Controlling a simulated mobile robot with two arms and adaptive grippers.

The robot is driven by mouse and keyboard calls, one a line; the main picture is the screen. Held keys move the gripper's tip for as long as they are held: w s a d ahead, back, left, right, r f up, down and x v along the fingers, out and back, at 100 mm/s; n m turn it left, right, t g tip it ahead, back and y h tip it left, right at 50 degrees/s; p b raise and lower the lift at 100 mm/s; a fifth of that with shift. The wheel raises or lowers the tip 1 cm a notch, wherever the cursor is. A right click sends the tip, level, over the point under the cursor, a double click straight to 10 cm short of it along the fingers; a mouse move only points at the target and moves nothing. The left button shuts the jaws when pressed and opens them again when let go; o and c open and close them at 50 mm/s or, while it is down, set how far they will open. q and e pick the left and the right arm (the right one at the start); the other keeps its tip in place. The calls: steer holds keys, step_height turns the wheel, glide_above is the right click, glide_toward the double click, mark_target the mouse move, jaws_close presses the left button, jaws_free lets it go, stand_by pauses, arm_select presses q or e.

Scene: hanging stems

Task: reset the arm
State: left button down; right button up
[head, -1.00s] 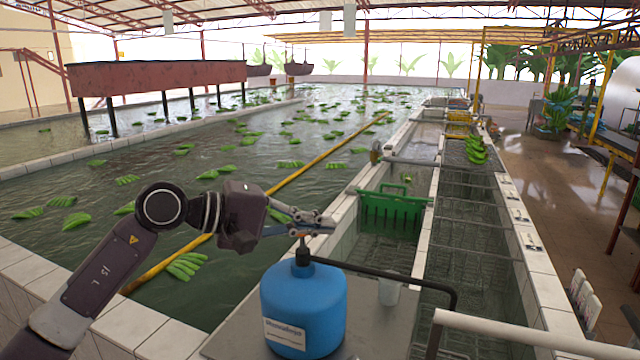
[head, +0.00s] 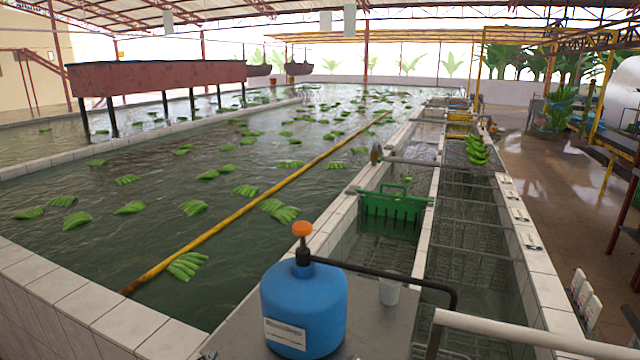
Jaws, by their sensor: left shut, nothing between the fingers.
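Neither of my grippers shows in the head view now, and no part of my arms is visible. The blue pump bottle (head: 303,311) with an orange knob (head: 302,229) on top stands upright on a grey metal counter (head: 232,337) at the bottom middle. Nothing touches the bottle or its knob.
A white cup (head: 390,291) stands right of the bottle, under a black pipe (head: 400,279). A green crate (head: 392,211) sits in the tiled channel beyond. Green banana clusters (head: 186,265) float in the pool, crossed by a yellow pole (head: 228,228). A pale rail crosses the lower right.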

arm_select(q)
steer(key=s+f+n+g+h, duration=0.1)
steer(key=s+f+n+g, duration=0.45)
steer(key=s+f, duration=0.65)
steer(key=s+f+n+g, duration=0.4)
steer(key=s+f+g, duration=0.3)
steer(key=s, duration=0.9)
steer(key=s+f+b+x, duration=0.1)
steer(key=s+b+x, duration=0.15)
steer(key=x, duration=1.15)
steer(key=s+b+x, duration=0.1)
steer(key=s+x, duration=0.3)
steer(key=x, duration=0.9)
arm_select(e)
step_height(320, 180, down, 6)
steer(key=b, duration=0.2)
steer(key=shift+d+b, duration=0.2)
steer(key=shift+b, duration=0.15)
arm_select(q)
steer(key=s+a+f+g, duration=0.1)
steer(key=s+a+f, duration=0.1)
steer(key=s+f, duration=1.5)
steer(key=shift+s+f, duration=0.3)
steer(key=shift+f, duration=1.55)
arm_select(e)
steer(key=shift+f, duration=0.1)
